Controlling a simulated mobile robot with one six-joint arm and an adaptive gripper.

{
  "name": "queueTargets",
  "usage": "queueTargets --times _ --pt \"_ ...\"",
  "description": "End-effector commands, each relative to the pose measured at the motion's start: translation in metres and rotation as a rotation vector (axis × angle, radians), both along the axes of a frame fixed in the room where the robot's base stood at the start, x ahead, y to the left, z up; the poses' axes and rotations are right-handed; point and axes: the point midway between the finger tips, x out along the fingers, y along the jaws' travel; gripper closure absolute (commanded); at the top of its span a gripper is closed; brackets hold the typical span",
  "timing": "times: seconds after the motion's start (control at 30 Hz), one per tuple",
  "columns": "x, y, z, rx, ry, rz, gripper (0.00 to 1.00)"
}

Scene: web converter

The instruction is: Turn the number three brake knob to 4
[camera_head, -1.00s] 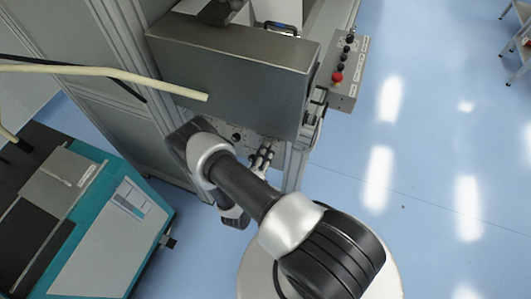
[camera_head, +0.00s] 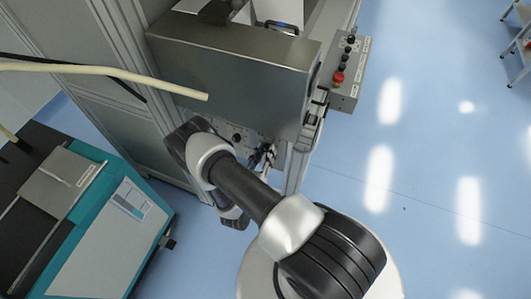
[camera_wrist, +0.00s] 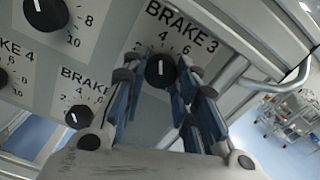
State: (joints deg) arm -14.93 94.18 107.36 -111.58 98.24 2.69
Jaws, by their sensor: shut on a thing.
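The black number three brake knob (camera_wrist: 160,71) sits on a pale panel under the label BRAKE 3 in the wrist view. Its short white mark stands roughly upright, towards the printed 4; its lower part is partly hidden. My gripper (camera_wrist: 164,88) is shut on this knob, with a blue-padded finger on each side. In the head view my gripper (camera_head: 262,156) is at the panel below the grey metal housing, and the knob cannot be made out.
Other brake knobs sit close by: a lower one (camera_wrist: 79,117) and an upper-left one (camera_wrist: 46,12). A metal rail (camera_wrist: 247,62) runs at the right. The grey housing (camera_head: 230,85) overhangs my gripper. A control box with a red button (camera_head: 338,77) is at its right.

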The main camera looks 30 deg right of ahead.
Motion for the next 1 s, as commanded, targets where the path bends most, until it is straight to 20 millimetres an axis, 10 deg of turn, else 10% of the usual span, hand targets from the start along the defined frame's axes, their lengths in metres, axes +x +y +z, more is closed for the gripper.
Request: queueTargets --times 0.73,0.77,1.0 --pt "0.0008 0.0004 0.0006 0.056 -0.075 0.001 0.97" --pt "0.0008 0.0004 0.0006 0.056 -0.075 0.001 0.72" --pt "0.0006 0.0004 0.0003 0.056 -0.074 0.0 0.56"
